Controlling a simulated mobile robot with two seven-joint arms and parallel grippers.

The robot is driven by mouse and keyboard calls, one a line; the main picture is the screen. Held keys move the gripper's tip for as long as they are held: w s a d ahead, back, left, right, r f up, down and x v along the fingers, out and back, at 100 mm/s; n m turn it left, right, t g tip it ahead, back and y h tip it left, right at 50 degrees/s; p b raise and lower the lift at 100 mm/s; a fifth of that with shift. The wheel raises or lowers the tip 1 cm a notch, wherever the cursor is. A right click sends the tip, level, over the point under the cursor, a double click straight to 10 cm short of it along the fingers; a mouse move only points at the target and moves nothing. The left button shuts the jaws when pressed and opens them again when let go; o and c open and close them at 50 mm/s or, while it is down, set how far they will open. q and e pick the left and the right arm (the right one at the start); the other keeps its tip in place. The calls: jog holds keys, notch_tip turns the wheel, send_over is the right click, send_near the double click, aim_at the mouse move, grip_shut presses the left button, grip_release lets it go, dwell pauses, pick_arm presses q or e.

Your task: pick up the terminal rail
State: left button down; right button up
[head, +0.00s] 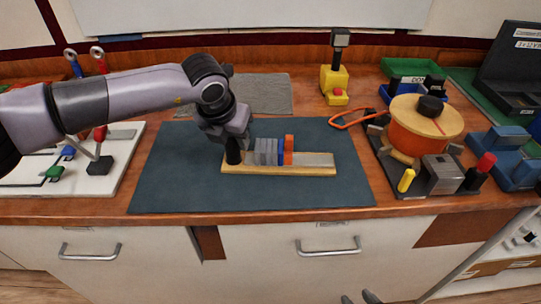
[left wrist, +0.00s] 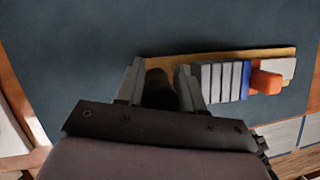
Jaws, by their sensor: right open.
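The terminal rail (head: 315,171) lies on the dark mat, a long tan strip with a row of grey blocks, then a blue and an orange one. A black upright post (head: 233,153) stands at its left end. My left gripper (head: 231,139) is over that end, pointing down. In the left wrist view, its two fingers (left wrist: 160,88) stand on either side of the black post (left wrist: 159,90), with little or no gap. Whether they press on it cannot be told. The rail (left wrist: 220,55) runs off to the right there. The tips of my right gripper (head: 359,298) show at the bottom edge, apart and empty.
The dark mat (head: 180,180) is clear around the rail. To the right stand an orange spool (head: 412,140) and blue tools (head: 510,170). A yellow device (head: 334,83) is behind. A white board with fittings (head: 50,180) lies at left.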

pick_arm(q)
jog(key=shift+w+r, duration=0.1)
jog(key=shift+r, duration=0.1)
jog(key=shift+r, duration=0.55)
notch_tip(320, 180, up, 19)
jog(key=b, duration=0.1)
jog(key=shift+f+b, duration=0.15)
jog(key=shift+b, duration=0.2)
jog(key=shift+f, duration=0.15)
